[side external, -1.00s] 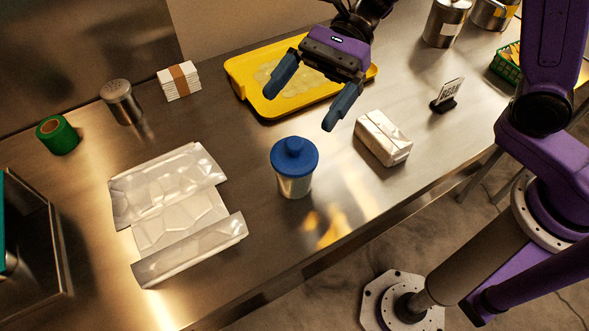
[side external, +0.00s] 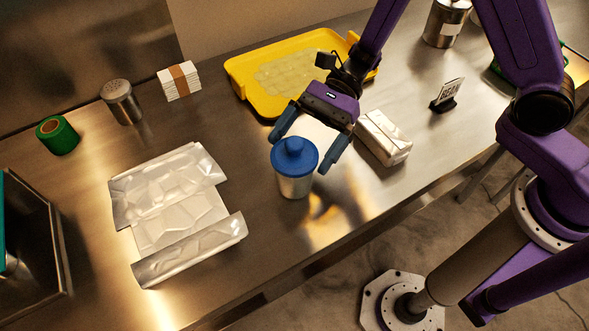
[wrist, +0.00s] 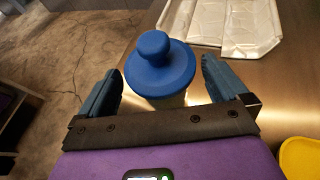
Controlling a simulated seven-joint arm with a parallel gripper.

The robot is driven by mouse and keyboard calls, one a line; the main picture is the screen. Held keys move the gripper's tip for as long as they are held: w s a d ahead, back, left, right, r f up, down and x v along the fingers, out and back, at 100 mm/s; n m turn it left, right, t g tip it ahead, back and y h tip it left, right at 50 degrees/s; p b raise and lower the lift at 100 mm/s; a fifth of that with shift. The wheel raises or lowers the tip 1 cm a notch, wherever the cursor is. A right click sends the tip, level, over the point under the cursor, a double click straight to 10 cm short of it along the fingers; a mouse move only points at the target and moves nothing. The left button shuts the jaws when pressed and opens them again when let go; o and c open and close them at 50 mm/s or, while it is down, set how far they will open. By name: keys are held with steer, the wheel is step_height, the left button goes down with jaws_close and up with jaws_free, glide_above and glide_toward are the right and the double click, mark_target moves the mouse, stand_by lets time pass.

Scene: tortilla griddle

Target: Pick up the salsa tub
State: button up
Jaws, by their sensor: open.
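The salsa tub (side external: 294,182) is a silver cylinder with a blue lid and round knob, upright on the steel counter. In the wrist view its blue lid (wrist: 160,68) lies ahead of and between the fingers. My gripper (side external: 302,152) is open, one blue finger on each side of the tub, at about lid height. In the wrist view my gripper (wrist: 162,88) shows gaps between both fingers and the lid. The lower part of the tub is mostly hidden in the wrist view.
A foil-wrapped block (side external: 385,138) lies close to the right finger. A yellow tray (side external: 245,72) is behind. Crumpled foil sheet (side external: 178,209) lies left. A shaker (side external: 121,101), a napkin stack (side external: 180,82), green tape (side external: 58,136) and a card stand (side external: 447,97) stand farther off.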

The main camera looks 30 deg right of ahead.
mark_target(284, 182)
steer(key=shift+f, duration=0.45)
step_height(284, 182, down, 2)
steer(key=shift+f, duration=0.1)
steer(key=shift+x, duration=1.05)
steer(key=shift+s+a+f, duration=0.1)
steer(key=shift+s+a, duration=0.1)
steer(key=shift+a, duration=0.2)
steer(key=c, duration=1.1)
